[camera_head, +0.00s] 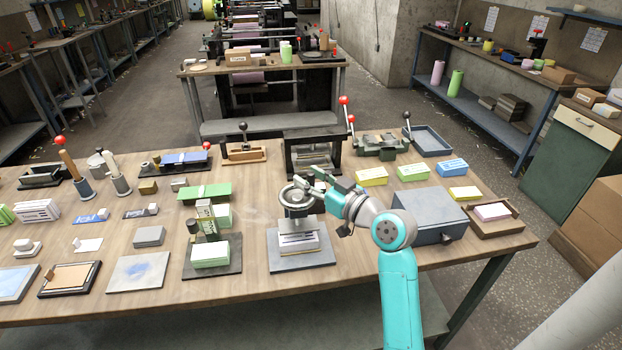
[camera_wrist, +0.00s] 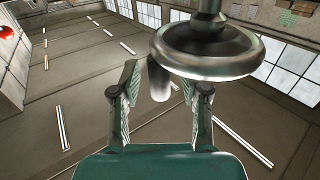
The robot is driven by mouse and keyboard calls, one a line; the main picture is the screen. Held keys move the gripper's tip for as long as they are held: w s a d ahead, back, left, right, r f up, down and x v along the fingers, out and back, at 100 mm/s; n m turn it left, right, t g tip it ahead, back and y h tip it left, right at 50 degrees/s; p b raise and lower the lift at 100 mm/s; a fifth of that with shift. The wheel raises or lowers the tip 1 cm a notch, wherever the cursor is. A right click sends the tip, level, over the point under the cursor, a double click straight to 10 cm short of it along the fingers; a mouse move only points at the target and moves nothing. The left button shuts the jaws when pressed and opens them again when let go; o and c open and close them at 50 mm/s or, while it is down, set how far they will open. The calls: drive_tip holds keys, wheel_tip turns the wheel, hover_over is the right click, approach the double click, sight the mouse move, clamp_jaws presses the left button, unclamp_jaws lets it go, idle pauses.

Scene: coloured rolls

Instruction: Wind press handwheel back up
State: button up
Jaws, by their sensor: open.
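The press (camera_head: 300,226) stands on a grey base plate (camera_head: 287,262) near the front of the bench, with a stack of pale sheets under it. Its metal handwheel (camera_head: 297,197) is on top. My gripper (camera_head: 318,183) reaches in from the right, beside the wheel. In the wrist view the handwheel (camera_wrist: 208,60) fills the upper middle and right. Its cylindrical handle (camera_wrist: 158,80) shows between the fingers of my open gripper (camera_wrist: 158,88). I cannot tell whether either finger touches the handle.
A grey-blue box (camera_head: 430,215) stands right of the press, close to my arm. A green-topped block stack on a dark plate (camera_head: 213,262) stands to the left. A black-framed machine (camera_head: 312,155) stands behind the press. Bare wood lies between press and green stack.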

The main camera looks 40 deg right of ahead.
clamp_jaws()
drive_tip(key=shift+d+y, duration=0.1)
drive_tip(key=shift+y, duration=0.2)
drive_tip(key=n+y, duration=0.1)
drive_tip(key=y, duration=0.1)
drive_tip(key=w+n+g+y, duration=0.1)
drive_tip(key=n+y, duration=0.1)
drive_tip(key=shift+w+n+y, duration=0.1)
drive_tip(key=shift+n+y, duration=0.2)
drive_tip(key=shift+y, duration=0.1)
drive_tip(key=shift+w+a+n+g+y, duration=0.1)
drive_tip(key=shift+w+n+g+y, duration=0.2)
drive_tip(key=shift+n+g+y, duration=0.55)
drive_tip(key=shift+w+a+n+g+y, duration=0.1)
drive_tip(key=shift+w+n+g+y, duration=0.2)
drive_tip(key=shift+n+y, duration=0.9)
drive_tip(key=shift+m+y, duration=0.25)
drive_tip(key=shift+y, duration=0.2)
